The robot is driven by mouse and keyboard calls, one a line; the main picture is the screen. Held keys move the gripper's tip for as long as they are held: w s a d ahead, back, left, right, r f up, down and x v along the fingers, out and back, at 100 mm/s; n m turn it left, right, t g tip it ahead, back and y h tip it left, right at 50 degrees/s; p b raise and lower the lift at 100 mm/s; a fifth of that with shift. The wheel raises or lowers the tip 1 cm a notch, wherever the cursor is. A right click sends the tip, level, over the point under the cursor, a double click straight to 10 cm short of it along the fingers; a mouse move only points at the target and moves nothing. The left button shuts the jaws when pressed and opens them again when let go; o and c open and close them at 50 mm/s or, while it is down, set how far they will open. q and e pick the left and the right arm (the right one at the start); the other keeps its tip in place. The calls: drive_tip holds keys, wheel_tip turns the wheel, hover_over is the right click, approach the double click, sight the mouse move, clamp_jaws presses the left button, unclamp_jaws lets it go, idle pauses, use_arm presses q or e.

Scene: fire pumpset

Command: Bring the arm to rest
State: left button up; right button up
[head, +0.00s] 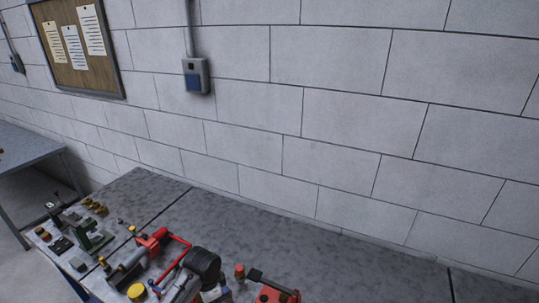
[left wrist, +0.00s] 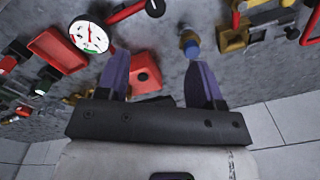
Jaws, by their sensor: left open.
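My left gripper (left wrist: 159,62) shows in the left wrist view with its two purple fingers spread wide apart. Nothing is clamped between them. A red block with a round hole (left wrist: 147,72) lies beyond the gap, nearer the left finger. In the head view I cannot clearly make out the left gripper among the crowded parts at the bottom edge. My right gripper is in neither view.
The grey bench (head: 300,250) is crowded at its left with red pump parts (head: 150,243), a dark cylinder (head: 204,264) and brass fittings. A white-faced gauge (left wrist: 90,36) and red tray (left wrist: 57,50) lie near the left finger. The bench's right part is clear; a block wall (head: 340,110) stands behind.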

use_arm(q)
drive_tip(key=d+r+n+t+h, duration=0.1)
drive_tip(key=d+r+n+t, duration=0.3)
drive_tip(key=r, duration=0.6)
drive_tip(key=r+n+t, duration=0.1)
drive_tip(key=r+t, duration=0.4)
drive_tip(key=r, duration=0.6)
drive_tip(key=s+a+f+n+t, duration=0.1)
drive_tip(key=s+a+f+n, duration=0.2)
drive_tip(key=s, duration=0.6)
drive_tip(key=s+a+f, duration=0.3)
drive_tip(key=s+f, duration=0.1)
drive_tip(key=s, duration=0.5)
drive_tip(key=s+a+f+n+g, duration=0.1)
drive_tip(key=s+f+g, duration=0.2)
drive_tip(key=s+f, duration=0.7)
drive_tip(key=s+a+f+n+g, duration=0.1)
drive_tip(key=s+f+g, duration=0.3)
drive_tip(key=s+f, duration=0.6)
drive_tip(key=w+d+r+p+v, duration=0.1)
drive_tip(key=w+p+v, duration=0.1)
drive_tip(key=p+v, duration=1.2)
wheel_tip(320, 180, up, 2)
drive_tip(key=shift+y, duration=0.3)
